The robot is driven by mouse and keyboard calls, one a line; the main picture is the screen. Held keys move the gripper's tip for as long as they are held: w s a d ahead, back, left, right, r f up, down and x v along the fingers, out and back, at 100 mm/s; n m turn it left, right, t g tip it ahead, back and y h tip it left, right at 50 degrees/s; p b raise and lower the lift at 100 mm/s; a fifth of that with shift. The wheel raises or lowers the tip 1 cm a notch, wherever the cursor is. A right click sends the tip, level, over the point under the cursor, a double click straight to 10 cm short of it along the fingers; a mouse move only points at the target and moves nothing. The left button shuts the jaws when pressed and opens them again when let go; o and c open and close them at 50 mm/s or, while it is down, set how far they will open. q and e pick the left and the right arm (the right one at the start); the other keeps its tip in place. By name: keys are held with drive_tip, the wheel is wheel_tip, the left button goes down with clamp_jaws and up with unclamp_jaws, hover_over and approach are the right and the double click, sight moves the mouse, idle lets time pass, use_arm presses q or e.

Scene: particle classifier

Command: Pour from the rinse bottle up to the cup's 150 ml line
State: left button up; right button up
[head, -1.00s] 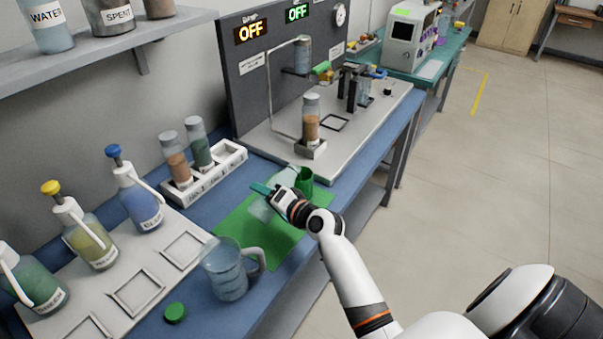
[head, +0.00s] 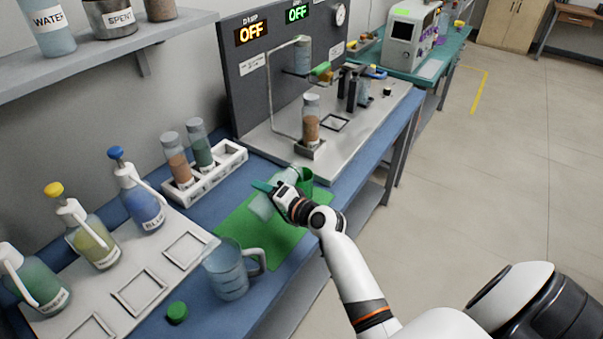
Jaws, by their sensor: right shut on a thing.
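My right gripper (head: 272,191) is shut on a clear, pale bottle (head: 261,206), likely the rinse bottle, above the green mat. A clear handled jug (head: 228,272) stands at the mat's near left edge. My left gripper is not in view.
A green cap (head: 177,313) lies on the blue bench. Several pump-topped bottles stand on a pale tray (head: 137,290) at the left. A white rack (head: 229,158) holds two vials. The apparatus plate (head: 365,118) is behind.

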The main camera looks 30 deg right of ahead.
drive_tip(key=shift+w+d+r+m+y+p, duration=0.15)
drive_tip(key=shift+r+m+p, duration=0.35)
drive_tip(key=shift+p, duration=0.3)
drive_tip(key=shift+s+d+r+m+y+p, duration=0.15)
drive_tip(key=shift+r+m+p, duration=0.25)
drive_tip(key=shift+r+p, duration=0.25)
idle(2.1)
